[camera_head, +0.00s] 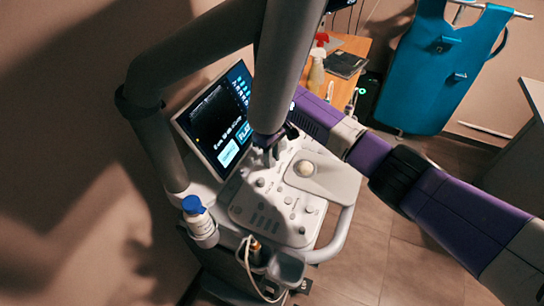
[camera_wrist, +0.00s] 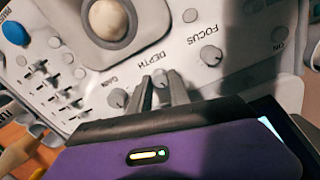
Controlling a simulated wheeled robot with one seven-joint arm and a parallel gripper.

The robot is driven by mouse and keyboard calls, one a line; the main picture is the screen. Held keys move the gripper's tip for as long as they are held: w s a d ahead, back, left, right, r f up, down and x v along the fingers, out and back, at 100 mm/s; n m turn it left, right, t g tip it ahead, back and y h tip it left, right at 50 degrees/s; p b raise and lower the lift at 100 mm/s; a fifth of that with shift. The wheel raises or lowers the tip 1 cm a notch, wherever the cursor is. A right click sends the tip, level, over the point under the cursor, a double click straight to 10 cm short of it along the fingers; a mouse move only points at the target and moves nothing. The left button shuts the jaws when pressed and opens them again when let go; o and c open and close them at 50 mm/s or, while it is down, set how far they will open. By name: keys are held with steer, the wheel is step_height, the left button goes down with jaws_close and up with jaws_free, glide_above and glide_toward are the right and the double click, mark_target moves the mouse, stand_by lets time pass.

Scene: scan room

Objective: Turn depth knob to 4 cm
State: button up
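The depth knob (camera_wrist: 160,78) is a small round grey knob beside the printed word DEPTH in the wrist view. My gripper (camera_wrist: 160,88) has its two grey fingers on either side of this knob, with a gap between them. The gripper looks open; whether the fingertips reach down around the knob I cannot tell. In the head view my gripper (camera_head: 267,153) is over the upper part of the ultrasound console panel (camera_head: 270,220), just below the lit screen (camera_head: 218,115). The depth knob is hidden there. The depth value on the screen is too small to read.
A gain knob (camera_wrist: 118,98) and a focus knob (camera_wrist: 211,55) flank the depth knob closely. A trackball (camera_wrist: 108,20) and sliders (camera_wrist: 60,85) are nearby. A blue-capped bottle (camera_head: 199,220) stands at the console's left edge, and a cable (camera_head: 255,275) hangs in front.

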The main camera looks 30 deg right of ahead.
steer(key=shift+n, duration=0.3)
jaws_close()
steer(key=n+p, duration=0.1)
steer(key=n, duration=0.2)
steer(key=shift+a, duration=0.1)
steer(key=shift+n+p, duration=0.55)
steer(key=shift+n, duration=1.55)
steer(key=o, duration=0.9)
jaws_free()
steer(key=shift+r+b, duration=0.5)
steer(key=shift+r, duration=3.4)
